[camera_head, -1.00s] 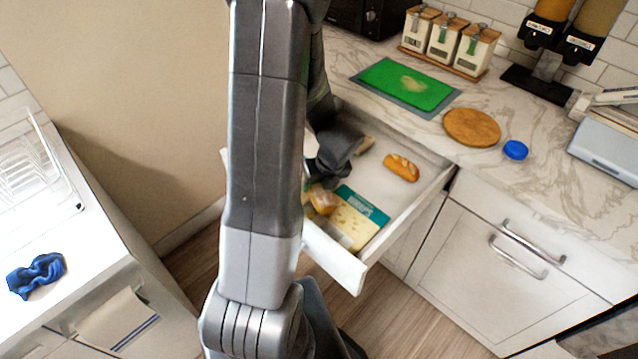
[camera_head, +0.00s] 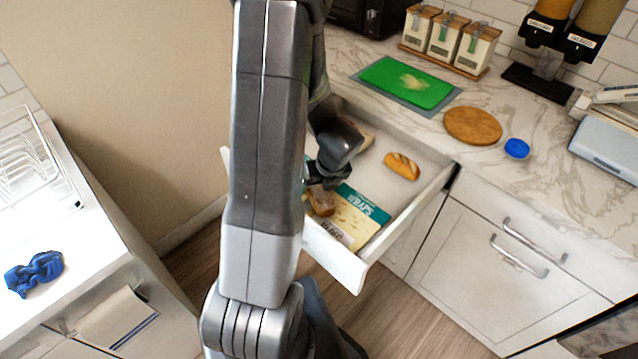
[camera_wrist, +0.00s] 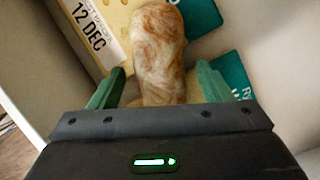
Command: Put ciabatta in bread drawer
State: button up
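The drawer (camera_head: 345,272) is pulled out below the counter. A brown, crusty loaf (camera_head: 321,201), seemingly the ciabatta, lies in its front left part on a yellow and teal cheese package (camera_head: 362,214). My gripper (camera_head: 322,184) is down inside the drawer at this loaf. In the wrist view, the loaf (camera_wrist: 158,45) lies between the two green fingers of my gripper (camera_wrist: 160,88). The fingers are open, with a gap on each side of the loaf. A second, scored golden loaf (camera_head: 402,167) lies at the drawer's right side. My arm hides the drawer's left part.
Another pale item (camera_head: 364,138) lies at the drawer's back, partly hidden. On the counter are a green cutting board (camera_head: 408,84), a round wooden board (camera_head: 472,126) and a blue lid (camera_head: 516,148). The drawer's middle floor is bare.

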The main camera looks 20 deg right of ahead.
jog(key=shift+r, duration=0.1)
jog(key=shift+r, duration=0.4)
jog(key=p+v, duration=0.2)
jog(key=v, duration=1)
jog(key=shift+r, duration=0.15)
dwell(0.6)
